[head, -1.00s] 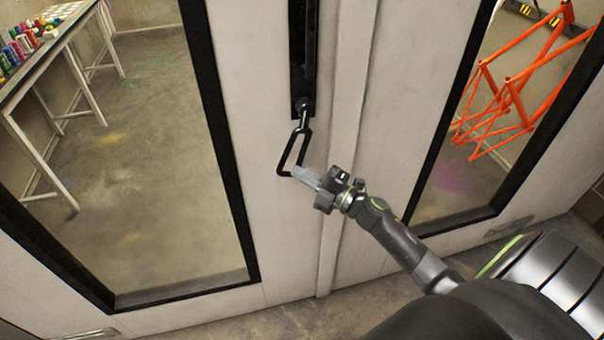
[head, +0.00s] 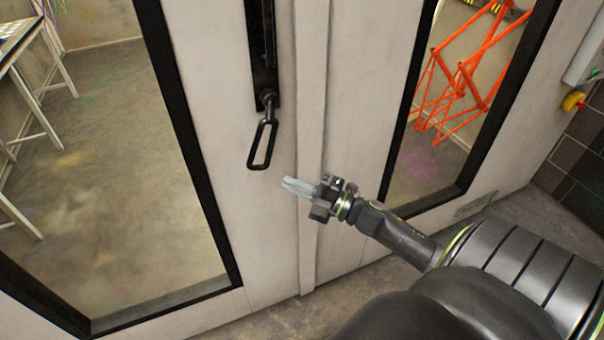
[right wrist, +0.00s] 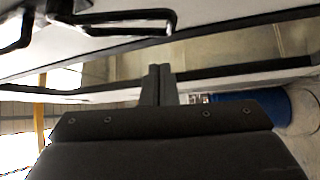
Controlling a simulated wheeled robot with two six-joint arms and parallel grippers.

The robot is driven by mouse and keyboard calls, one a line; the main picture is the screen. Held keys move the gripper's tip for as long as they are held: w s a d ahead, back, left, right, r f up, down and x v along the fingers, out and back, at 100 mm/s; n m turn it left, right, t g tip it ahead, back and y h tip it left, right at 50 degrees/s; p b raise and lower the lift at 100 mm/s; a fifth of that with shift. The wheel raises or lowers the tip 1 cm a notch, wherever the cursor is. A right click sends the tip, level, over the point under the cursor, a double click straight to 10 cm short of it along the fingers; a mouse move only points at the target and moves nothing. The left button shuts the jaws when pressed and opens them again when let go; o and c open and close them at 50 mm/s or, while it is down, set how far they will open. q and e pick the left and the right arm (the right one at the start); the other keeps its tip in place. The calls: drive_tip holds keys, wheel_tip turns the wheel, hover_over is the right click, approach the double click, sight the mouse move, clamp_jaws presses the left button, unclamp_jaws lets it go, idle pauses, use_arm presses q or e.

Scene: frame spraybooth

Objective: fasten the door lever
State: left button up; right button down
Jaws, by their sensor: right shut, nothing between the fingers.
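The black door lever (head: 262,142) hangs from a black lock plate (head: 261,55) on the pale booth door. Its looped handle points down and slightly left. In the right wrist view the lever (right wrist: 125,18) shows at the top left. My right gripper (head: 287,184) is to the right of and below the handle's lower end, apart from it, in front of the door seam. Its fingers (right wrist: 158,75) are together with nothing between them. My left gripper is in neither view.
The doors have black-framed windows. An orange frame (head: 462,80) stands behind the right one, and a white-legged table (head: 25,125) behind the left. A yellow-and-red knob (head: 573,101) is on the far right wall. Bare floor lies below the doors.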

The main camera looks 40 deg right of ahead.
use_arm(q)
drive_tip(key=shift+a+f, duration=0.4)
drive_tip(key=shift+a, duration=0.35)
use_arm(e)
drive_tip(key=shift+s+d, duration=0.15)
drive_tip(key=shift+s, duration=0.85)
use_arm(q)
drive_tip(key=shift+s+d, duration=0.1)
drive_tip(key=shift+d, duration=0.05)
